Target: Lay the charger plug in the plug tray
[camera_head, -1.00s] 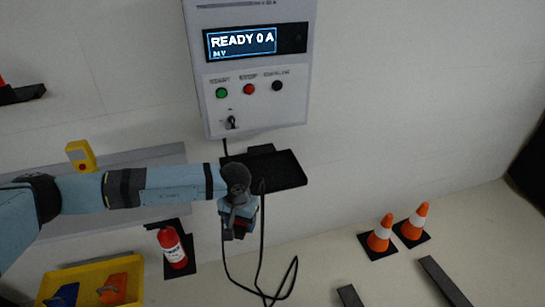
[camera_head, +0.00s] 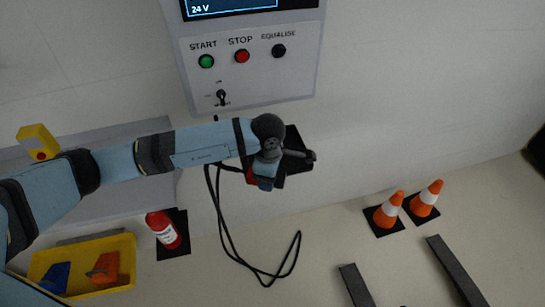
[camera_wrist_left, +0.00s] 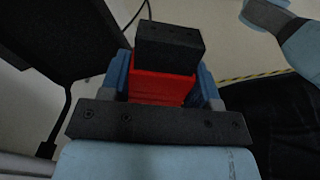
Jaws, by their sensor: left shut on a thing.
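The charger plug shows in the left wrist view as a red body with a black block end (camera_wrist_left: 170,45). My left gripper (camera_wrist_left: 162,82) is shut on it, a blue finger on each side. In the head view, my left gripper (camera_head: 264,180) is in front of the black plug tray (camera_head: 297,168) below the charger box, and a bit of the plug's red (camera_head: 250,175) shows beside it. The wrist and gripper hide much of the tray. I cannot tell whether the plug touches it. My right gripper is not in view.
The charger box (camera_head: 250,75) hangs on the wall above the tray. A black cable (camera_head: 228,240) loops below the gripper.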

